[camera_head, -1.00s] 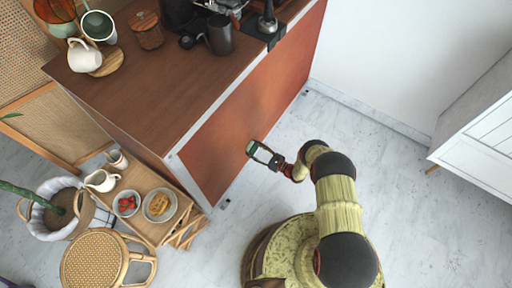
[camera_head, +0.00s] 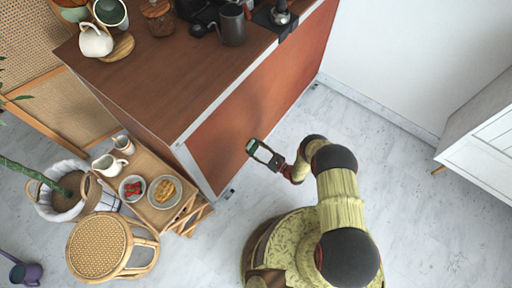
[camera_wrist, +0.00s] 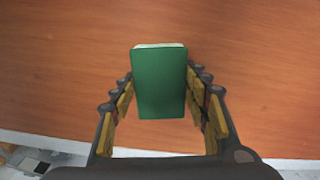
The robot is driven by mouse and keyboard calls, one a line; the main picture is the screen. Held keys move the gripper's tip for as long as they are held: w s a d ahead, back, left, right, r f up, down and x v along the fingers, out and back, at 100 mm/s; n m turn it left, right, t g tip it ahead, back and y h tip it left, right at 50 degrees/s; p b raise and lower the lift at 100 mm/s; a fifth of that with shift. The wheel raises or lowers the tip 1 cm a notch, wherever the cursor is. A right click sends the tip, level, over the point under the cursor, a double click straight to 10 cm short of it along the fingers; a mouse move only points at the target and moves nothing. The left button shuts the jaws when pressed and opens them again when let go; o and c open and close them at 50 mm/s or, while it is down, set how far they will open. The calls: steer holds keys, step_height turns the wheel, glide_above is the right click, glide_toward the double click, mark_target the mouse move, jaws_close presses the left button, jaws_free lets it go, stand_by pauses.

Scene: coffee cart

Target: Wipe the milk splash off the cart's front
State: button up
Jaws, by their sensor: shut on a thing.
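The cart's front is a plain reddish-brown panel (camera_head: 220,150) with a pale metal edge. It also fills most of the wrist view (camera_wrist: 60,80). I see no milk splash on it in either view. My gripper (camera_head: 260,150) is in front of the panel, towards its left end. In the wrist view my gripper (camera_wrist: 160,85) holds a green block like a sponge (camera_wrist: 159,90), with a pale strip along its top edge, between its two fingers. The green block (camera_head: 251,146) points towards the panel. I cannot tell whether it touches.
On the cart's top are a white jug (camera_head: 95,40), a dark metal pitcher (camera_head: 232,26) and a wooden jar (camera_head: 158,18). A low wooden table (camera_head: 140,165) with bowls and a rattan stool (camera_head: 98,248) stand left. A white cabinet (camera_head: 485,135) is right. Marble floor is open between.

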steer(key=shift+b+v, duration=0.3)
steer(key=shift+v, duration=2.7)
steer(key=shift+v, duration=1.5)
